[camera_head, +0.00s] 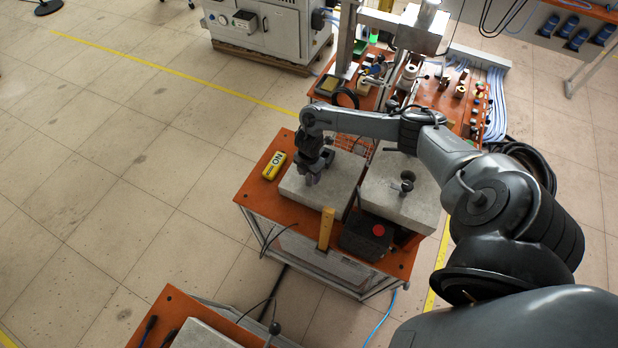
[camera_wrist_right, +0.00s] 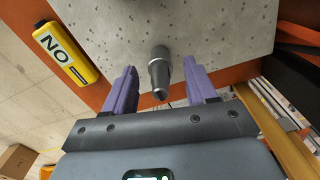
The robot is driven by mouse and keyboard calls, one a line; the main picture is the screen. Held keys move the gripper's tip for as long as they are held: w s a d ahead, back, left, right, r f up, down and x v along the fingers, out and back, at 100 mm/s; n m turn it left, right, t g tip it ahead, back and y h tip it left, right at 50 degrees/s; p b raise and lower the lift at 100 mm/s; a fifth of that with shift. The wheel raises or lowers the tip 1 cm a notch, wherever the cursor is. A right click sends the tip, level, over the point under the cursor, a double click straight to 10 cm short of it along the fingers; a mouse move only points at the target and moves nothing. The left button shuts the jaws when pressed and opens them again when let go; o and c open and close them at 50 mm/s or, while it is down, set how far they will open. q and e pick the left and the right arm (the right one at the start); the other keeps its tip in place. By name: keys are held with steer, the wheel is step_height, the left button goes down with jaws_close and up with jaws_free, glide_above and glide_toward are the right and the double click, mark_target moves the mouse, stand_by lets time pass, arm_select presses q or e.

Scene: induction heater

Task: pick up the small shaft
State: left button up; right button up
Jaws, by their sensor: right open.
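The small shaft (camera_wrist_right: 159,74) is a dark grey stepped cylinder at the slab's edge in the wrist view. It shows between the two purple fingers of my right gripper (camera_wrist_right: 161,68), with a gap on each side. That gripper is open and holds nothing. In the head view my right gripper (camera_head: 312,180) points down over the left pale slab (camera_head: 335,190), and the small shaft is hidden there. A larger dark shaft with a wide collar (camera_head: 406,183) stands on the right slab (camera_head: 420,207). My left gripper is out of view.
A yellow box marked "NO" (camera_head: 274,165) lies left of the slab on the orange table (camera_head: 258,187). A yellow post (camera_head: 326,229) and a dark box with a red button (camera_head: 367,236) stand at the near edge. The heater bench (camera_head: 433,96) is behind.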

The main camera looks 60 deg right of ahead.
mark_target(309, 178)
steer(key=shift+f, duration=1.6)
jaws_close()
